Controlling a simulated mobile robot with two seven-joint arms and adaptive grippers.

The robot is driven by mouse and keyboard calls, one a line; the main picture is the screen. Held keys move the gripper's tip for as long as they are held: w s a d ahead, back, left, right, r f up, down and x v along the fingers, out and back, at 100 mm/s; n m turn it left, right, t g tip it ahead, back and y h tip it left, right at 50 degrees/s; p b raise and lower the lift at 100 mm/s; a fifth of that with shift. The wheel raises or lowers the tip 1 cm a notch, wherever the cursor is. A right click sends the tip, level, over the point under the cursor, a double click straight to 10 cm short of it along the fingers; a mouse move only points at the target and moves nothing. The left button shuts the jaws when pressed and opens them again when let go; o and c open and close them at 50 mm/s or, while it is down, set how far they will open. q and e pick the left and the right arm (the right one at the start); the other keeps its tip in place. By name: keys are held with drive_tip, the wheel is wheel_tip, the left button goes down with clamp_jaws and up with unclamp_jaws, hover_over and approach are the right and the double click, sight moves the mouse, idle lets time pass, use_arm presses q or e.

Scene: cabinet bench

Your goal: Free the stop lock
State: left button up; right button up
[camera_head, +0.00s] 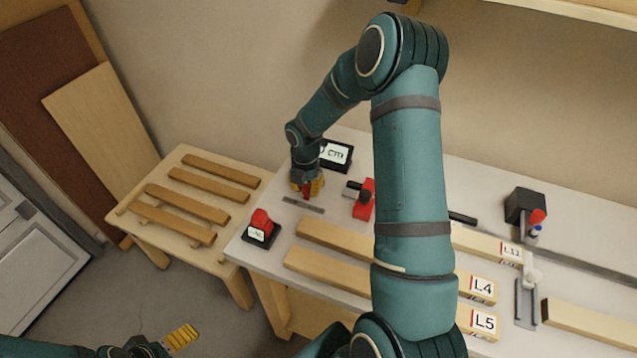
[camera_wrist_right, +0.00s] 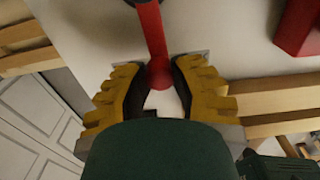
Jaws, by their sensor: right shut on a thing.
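A red lever with a rounded end (camera_wrist_right: 153,35), which looks like the stop lock, reaches down between the fingers in the right wrist view. My right gripper (camera_head: 307,190) is shut on this lever over the left part of the bench; its yellow fingers (camera_wrist_right: 160,78) stand on both sides of the rounded end. In the head view the gripper hides most of the lever, and its base is not clear. My left gripper (camera_head: 176,342) is low at the bottom left, away from the bench; only part of its yellow fingers shows.
A red block with a black handle (camera_head: 366,203) stands right of the right gripper. A dark display (camera_head: 336,155) is behind it. A red button box (camera_head: 261,228) sits at the bench's left corner. Wooden bars (camera_head: 340,238) lie in front. A slatted side table (camera_head: 160,248) stands left.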

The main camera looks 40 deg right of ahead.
drive_tip(key=shift+w+a, duration=0.2)
drive_tip(key=shift+w, duration=0.3)
drive_tip(key=shift+w+a, duration=0.2)
drive_tip(key=shift+w, duration=0.25)
drive_tip(key=shift+w, duration=1.4)
drive_tip(key=o, duration=0.8)
